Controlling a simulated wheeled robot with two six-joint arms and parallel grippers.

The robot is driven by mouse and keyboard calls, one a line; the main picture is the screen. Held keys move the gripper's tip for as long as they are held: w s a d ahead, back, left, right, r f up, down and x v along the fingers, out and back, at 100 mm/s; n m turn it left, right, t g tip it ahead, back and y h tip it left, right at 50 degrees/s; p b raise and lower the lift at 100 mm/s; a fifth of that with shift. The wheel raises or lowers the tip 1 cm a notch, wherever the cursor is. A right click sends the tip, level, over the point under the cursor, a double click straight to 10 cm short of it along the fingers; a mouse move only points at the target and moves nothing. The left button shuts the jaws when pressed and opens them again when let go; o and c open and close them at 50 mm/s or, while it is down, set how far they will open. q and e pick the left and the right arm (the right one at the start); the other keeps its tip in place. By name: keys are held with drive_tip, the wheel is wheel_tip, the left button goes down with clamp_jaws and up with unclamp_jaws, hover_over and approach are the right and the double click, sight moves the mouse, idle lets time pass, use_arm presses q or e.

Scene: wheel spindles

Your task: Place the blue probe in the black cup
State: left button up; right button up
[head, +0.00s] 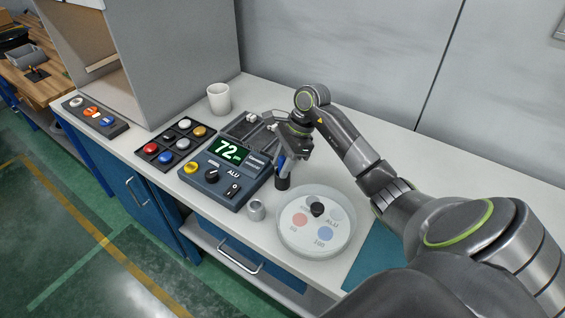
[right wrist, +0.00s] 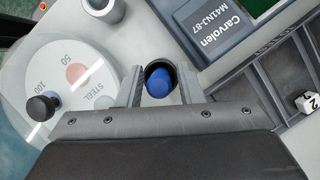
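The blue probe (head: 281,162) stands roughly upright at the black cup (head: 283,183), just right of the meter. In the right wrist view the probe's blue end (right wrist: 157,83) shows inside the dark ring of the cup (right wrist: 158,66), so its lower end appears to be in the cup. My right gripper (head: 285,155) is directly above the cup. In the right wrist view its fingers (right wrist: 161,86) straddle the probe, with a small gap showing at the sides, so it looks open. The probe's lower part is hidden. My left gripper is out of view.
The meter (head: 227,171) reading 72 stands left of the cup. A clear round dish (head: 290,240) with coloured discs is in front to the right, and a small metal cylinder (head: 256,210) beside it. A white mug (head: 218,97) and a tray of buttons (head: 163,155) are farther left.

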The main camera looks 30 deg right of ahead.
drive_tip(key=shift+o, duration=0.5)
drive_tip(key=shift+r, duration=0.15)
drive_tip(key=shift+d+r, duration=0.2)
drive_tip(key=shift+r, duration=0.05)
drive_tip(key=b+v, duration=0.2)
drive_tip(key=v, duration=0.9)
drive_tip(key=shift+r, duration=0.25)
drive_tip(key=shift+s+a+f, duration=0.1)
drive_tip(key=shift+s+a, duration=0.05)
